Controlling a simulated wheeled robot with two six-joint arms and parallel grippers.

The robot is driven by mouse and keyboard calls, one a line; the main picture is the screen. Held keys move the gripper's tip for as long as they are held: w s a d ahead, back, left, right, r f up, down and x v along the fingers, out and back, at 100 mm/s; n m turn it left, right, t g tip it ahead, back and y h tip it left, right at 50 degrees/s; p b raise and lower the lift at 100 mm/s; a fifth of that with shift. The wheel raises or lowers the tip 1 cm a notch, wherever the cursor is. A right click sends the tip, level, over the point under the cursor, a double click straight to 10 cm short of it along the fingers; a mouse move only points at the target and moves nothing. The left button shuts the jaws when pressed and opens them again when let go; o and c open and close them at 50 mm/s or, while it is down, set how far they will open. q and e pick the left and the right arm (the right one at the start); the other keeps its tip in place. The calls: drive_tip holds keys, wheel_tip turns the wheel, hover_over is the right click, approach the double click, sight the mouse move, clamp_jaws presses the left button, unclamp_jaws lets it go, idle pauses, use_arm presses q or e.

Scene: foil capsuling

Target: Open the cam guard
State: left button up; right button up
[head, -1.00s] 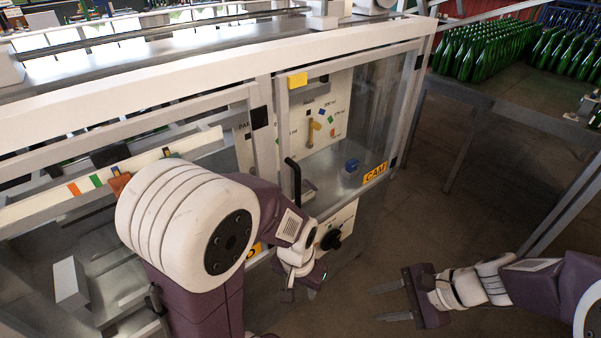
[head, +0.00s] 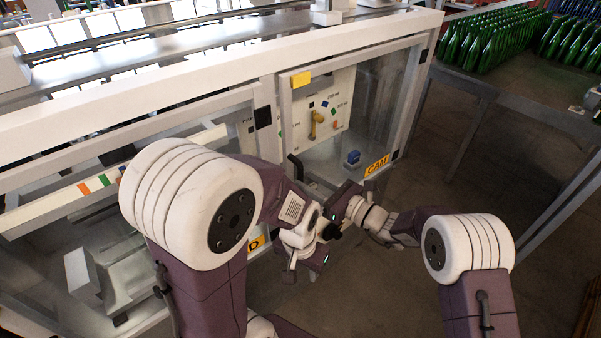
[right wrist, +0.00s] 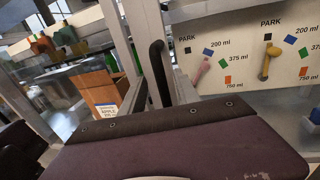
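The cam guard (head: 372,110) is a clear panel in a pale frame, with an orange CAM label (head: 377,165) low on its right; it looks closed. Its black upright handle (head: 296,166) is at its left edge and also shows in the right wrist view (right wrist: 159,72). My right gripper (head: 328,198) is at the handle's lower end in the head view; its fingers are hidden, so I cannot tell whether it touches or grips the handle. My left gripper (head: 303,262) hangs below, in front of the machine, its finger gap unclear.
Behind the guard are a white selector plate (head: 322,108) with a yellow lever (head: 316,124) and a blue block (head: 352,158). A black knob is partly hidden behind the grippers. Green bottles (head: 490,40) stand on a table at the right. Floor right of the machine is clear.

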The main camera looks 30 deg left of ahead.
sight(300, 177)
drive_tip(key=a, duration=0.3)
drive_tip(key=shift+w+a+p, duration=0.3)
drive_tip(key=shift+w+p, duration=0.05)
drive_tip(key=shift+w, duration=0.05)
clamp_jaws()
idle(1.1)
